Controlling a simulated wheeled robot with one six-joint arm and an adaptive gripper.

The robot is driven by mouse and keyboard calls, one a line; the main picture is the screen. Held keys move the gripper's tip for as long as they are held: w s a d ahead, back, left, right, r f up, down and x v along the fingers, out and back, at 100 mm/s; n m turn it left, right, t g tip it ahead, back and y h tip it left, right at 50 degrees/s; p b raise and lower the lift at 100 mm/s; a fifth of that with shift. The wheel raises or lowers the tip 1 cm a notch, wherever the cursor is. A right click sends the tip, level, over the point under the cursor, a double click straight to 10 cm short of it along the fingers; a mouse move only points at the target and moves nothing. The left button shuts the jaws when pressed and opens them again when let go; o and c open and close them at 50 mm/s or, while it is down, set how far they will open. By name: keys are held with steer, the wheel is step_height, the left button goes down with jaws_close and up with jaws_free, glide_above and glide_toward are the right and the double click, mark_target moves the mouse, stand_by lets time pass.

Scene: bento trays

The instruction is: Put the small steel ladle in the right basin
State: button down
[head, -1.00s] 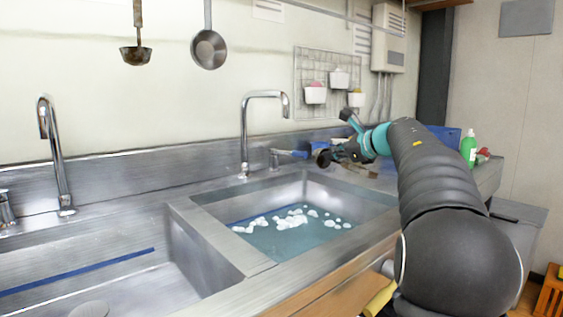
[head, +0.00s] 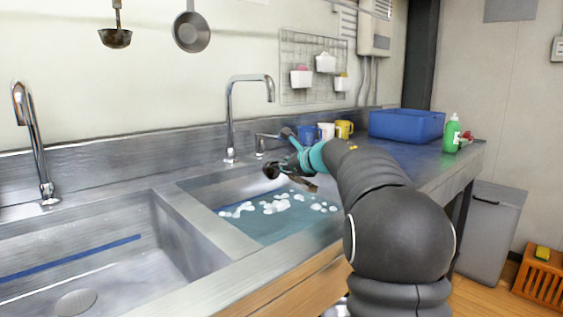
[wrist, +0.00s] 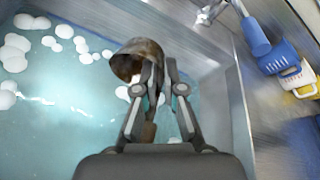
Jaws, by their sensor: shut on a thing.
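The small ladle (wrist: 136,60), with a brownish, worn-looking bowl, is between the fingers of my gripper (wrist: 160,75) in the wrist view. My gripper is shut on it. In the head view my gripper (head: 284,168) holds the ladle (head: 271,170) above the back part of the right basin (head: 222,192). Part of the ladle is hidden behind the fingers. The right basin holds bluish water with white foam clumps (head: 277,204). The ladle looks to be above the water; its exact height I cannot tell.
The left basin (head: 170,268) is empty. A tall faucet (head: 231,120) stands behind the right basin. Blue, white and yellow mugs (head: 344,128) and a blue bin (head: 406,124) stand on the counter, with a green bottle (head: 452,133). Another ladle (head: 116,38) and a pan (head: 191,32) hang above.

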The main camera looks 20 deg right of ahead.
steer(key=shift+f, duration=0.35)
steer(key=c, duration=1.2)
jaws_free()
steer(key=shift+s, duration=0.1)
step_height(320, 180, up, 4)
glide_above(308, 182)
steer(key=shift+s, duration=0.1)
